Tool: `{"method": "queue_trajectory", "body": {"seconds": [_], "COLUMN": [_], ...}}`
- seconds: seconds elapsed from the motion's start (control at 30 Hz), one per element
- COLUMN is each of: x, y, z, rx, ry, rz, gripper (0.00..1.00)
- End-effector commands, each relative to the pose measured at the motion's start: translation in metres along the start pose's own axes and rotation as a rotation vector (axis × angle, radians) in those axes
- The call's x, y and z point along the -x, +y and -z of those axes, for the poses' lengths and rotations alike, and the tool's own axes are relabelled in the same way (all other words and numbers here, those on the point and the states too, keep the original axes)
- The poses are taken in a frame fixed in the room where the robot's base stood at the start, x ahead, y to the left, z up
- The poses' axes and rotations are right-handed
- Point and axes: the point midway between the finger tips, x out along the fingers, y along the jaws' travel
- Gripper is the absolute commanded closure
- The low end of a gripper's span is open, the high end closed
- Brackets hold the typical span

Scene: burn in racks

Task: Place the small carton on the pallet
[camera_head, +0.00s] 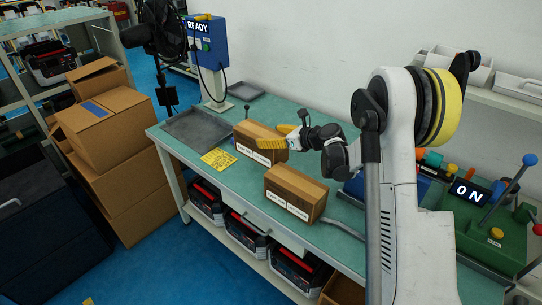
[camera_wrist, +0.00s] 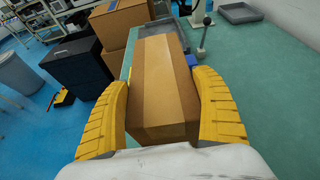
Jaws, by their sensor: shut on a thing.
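My gripper (camera_head: 273,140) has yellow fingers and is shut on a small brown carton (camera_head: 254,137) with a white label. In the wrist view the carton (camera_wrist: 163,85) lies lengthwise between the two fingers (camera_wrist: 165,112), one on each side. It is over the green bench; I cannot tell whether its underside touches the top. A second small carton (camera_head: 295,192) with a white label sits on the bench nearer the front edge. A flat grey plate (camera_head: 195,128), perhaps the pallet, lies empty at the bench's left end.
A yellow sign (camera_head: 218,158) lies on the green bench (camera_head: 236,182) between the plate and the cartons. A small upright lever (camera_head: 247,110) stands behind the held carton. A smaller grey tray (camera_head: 246,91) is at the back. Big boxes (camera_head: 108,130) are stacked left of the bench.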

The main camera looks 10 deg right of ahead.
Motion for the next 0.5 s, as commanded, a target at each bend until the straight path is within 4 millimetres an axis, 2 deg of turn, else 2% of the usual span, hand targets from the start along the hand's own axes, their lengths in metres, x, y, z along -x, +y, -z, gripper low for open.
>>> {"method": "queue_trajectory", "body": {"seconds": [0.03, 0.1, 0.33, 0.5], "x": [-0.004, -0.006, -0.012, -0.021], "y": [0.000, 0.000, 0.000, 0.000], "z": [0.009, 0.015, 0.028, 0.051], "rx": [-0.001, -0.001, -0.001, -0.001], "ry": [-0.002, -0.002, -0.002, -0.002], "rz": [0.000, 0.000, 0.000, 0.000], "gripper": [0.63, 0.63, 0.63, 0.63]}}
